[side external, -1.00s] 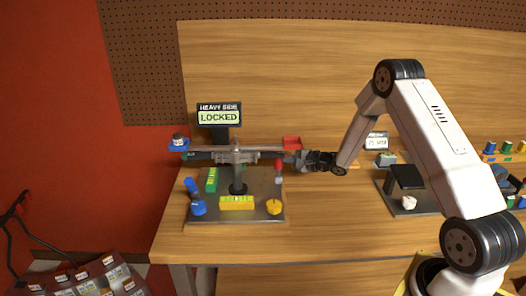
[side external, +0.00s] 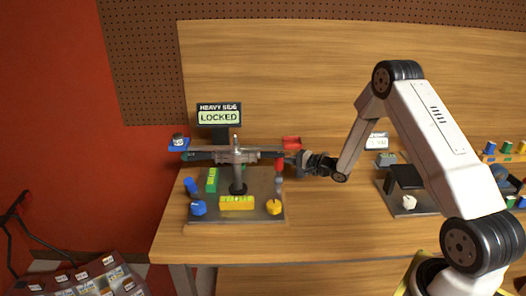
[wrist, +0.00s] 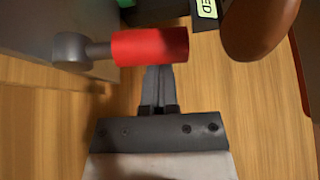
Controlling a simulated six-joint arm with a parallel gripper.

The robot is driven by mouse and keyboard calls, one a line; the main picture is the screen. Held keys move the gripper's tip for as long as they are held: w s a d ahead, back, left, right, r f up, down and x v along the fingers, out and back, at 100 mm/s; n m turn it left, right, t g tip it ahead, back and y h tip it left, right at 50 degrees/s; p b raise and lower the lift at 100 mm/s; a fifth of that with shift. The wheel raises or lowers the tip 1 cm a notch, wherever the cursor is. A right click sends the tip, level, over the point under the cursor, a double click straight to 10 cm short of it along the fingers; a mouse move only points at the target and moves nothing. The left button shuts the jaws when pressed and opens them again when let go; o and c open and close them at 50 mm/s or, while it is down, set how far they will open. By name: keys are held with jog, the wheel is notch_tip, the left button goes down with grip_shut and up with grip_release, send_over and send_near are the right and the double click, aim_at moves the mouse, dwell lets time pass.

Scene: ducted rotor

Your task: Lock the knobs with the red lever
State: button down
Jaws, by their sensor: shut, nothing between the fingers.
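The red lever (side external: 279,164) is a red cylinder handle on a grey joint at the right side of the rotor stand. In the wrist view the red handle (wrist: 150,47) lies crosswise just beyond my shut fingertips (wrist: 158,75); contact cannot be told. In the side view my gripper (side external: 300,159) is shut and empty, just right of the lever. A blue knob (side external: 198,208) is at the base's front left and a yellow knob (side external: 274,207) at its front right. The display (side external: 219,117) reads "HEAVY SIDE" and "LOCKED".
The rotor arm carries a blue tray (side external: 178,147) with a small item at left and a red tray (side external: 291,142) at right. A second device (side external: 407,180) stands to the right, with clear wood between.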

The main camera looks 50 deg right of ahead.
jog(key=s+a+n+t, duration=0.1)
jog(key=n, duration=0.1)
jog(key=s+a+n+t+y, duration=0.1)
jog(key=n, duration=0.1)
jog(key=shift+a+r, duration=0.2)
jog(key=shift+s+a+f, duration=0.1)
jog(key=shift+s+a, duration=0.4)
jog(key=shift+s, duration=0.05)
dwell(0.4)
send_near(281, 160)
jog(key=d, duration=0.2)
jog(key=shift+s+d, duration=0.35)
jog(key=shift+s, duration=0.05)
dwell(0.5)
jog(key=shift+w, duration=0.1)
